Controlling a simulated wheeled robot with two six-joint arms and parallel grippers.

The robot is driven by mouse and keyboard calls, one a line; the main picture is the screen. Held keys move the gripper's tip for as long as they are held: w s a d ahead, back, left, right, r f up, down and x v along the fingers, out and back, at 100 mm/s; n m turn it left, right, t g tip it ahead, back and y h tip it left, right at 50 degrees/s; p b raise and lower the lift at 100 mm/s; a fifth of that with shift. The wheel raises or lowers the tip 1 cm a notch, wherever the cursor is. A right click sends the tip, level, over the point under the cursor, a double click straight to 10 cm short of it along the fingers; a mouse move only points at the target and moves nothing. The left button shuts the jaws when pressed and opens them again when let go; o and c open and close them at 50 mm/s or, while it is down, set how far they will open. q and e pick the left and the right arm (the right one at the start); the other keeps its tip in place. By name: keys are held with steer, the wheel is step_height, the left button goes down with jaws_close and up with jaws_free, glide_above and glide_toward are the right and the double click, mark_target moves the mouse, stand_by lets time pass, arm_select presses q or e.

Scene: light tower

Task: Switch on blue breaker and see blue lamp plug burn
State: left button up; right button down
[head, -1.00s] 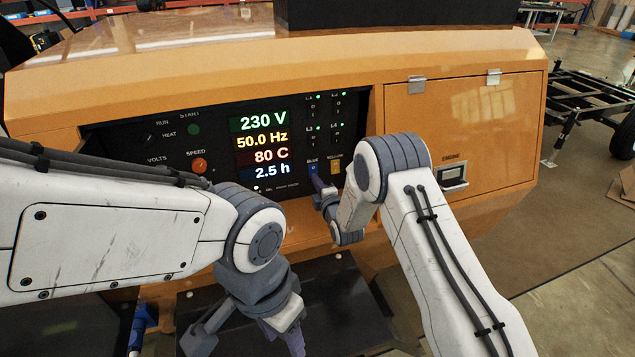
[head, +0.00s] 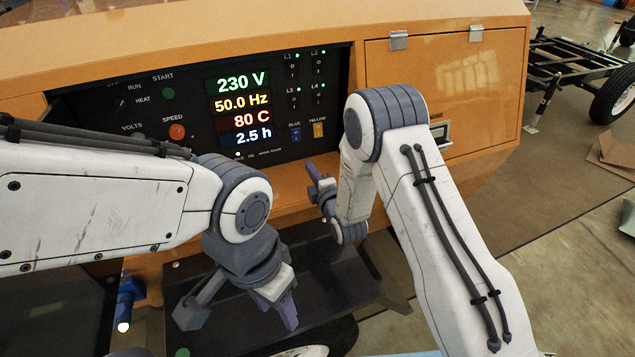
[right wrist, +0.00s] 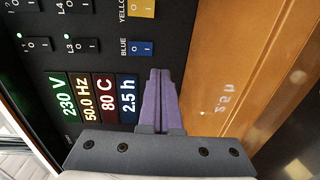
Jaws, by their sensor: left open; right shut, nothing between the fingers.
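The blue breaker (head: 295,133) sits low on the black panel, left of the yellow breaker (head: 318,130). It also shows in the right wrist view (right wrist: 141,48); its lever position is too small to tell. My right gripper (head: 312,172), with purple fingers, is shut and empty, below the blue breaker and apart from it. Its shut fingertips also show in the right wrist view (right wrist: 160,72). A blue plug (head: 129,294) is at the lower left, with a bright white glow at its lower end. My left gripper (head: 240,311) is open and empty, low in front of the housing.
The panel display (head: 238,108) reads 230 V, 50.0 Hz, 80 C and 2.5 h. Green lights show beside L1 to L4. A dark shelf-like surface (head: 335,285) lies below the panel, behind my left gripper. A closed orange door (head: 445,85) is at the right.

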steer(key=s, duration=0.1)
steer(key=s+d, duration=0.1)
steer(key=shift+s+f, duration=0.3)
steer(key=shift+s+d, duration=0.25)
steer(key=shift+s, duration=0.3)
steer(key=shift+r, duration=0.1)
